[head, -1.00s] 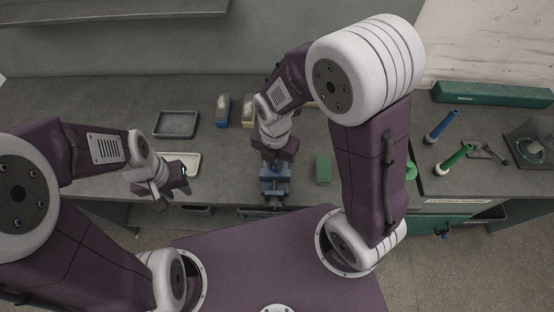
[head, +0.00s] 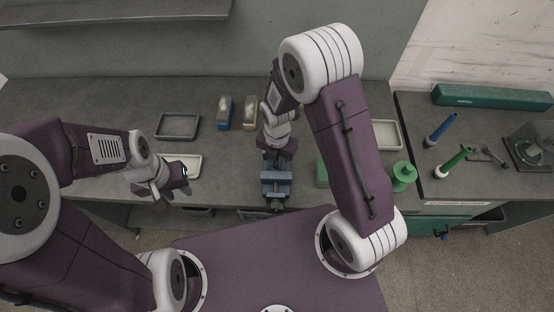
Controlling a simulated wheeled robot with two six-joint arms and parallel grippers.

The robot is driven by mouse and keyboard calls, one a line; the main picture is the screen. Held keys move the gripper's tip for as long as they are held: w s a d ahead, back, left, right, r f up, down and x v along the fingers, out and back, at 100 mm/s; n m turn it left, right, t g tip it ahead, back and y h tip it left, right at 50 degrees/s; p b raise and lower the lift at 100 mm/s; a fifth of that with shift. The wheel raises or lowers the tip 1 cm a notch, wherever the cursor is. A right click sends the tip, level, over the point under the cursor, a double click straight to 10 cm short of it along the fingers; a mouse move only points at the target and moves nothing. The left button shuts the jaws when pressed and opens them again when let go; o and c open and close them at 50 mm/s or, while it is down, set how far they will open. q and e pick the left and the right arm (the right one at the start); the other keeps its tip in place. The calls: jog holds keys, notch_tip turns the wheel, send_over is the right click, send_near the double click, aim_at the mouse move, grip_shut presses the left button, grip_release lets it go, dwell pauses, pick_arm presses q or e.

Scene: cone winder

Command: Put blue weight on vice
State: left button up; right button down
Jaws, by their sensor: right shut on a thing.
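The vice (head: 276,189) is a blue-grey block at the front edge of the grey bench, in the middle of the head view. My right gripper (head: 275,160) is directly above the vice, pointing down, and is shut on the blue weight. The gripper and wrist hide most of the weight, so I cannot tell whether it touches the vice. My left gripper (head: 164,190) hangs at the bench's front edge, left of the vice and apart from it. Its fingertips are too small to show whether they are open.
A dark tray (head: 178,126), a pale tray (head: 192,166), a blue-based block (head: 224,113) and a tan block (head: 250,113) lie left of my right arm. A green block (head: 322,173) sits right of the vice.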

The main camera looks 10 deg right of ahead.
aim_at(277, 163)
jog(key=shift+f, duration=0.15)
jog(key=c, duration=1.3)
grip_release()
jog(key=shift+c, duration=0.2)
notch_tip(277, 163, up, 12)
jog(key=s+d+m, duration=0.3)
jog(key=s+m, duration=0.1)
jog(key=m, duration=1)
jog(key=s+d+f+m+t, duration=0.1)
jog(key=s+d+m, duration=0.3)
jog(key=m, duration=1)
jog(key=shift+s+m, duration=0.15)
jog(key=shift+m, duration=0.25)
jog(key=shift+d, duration=0.1)
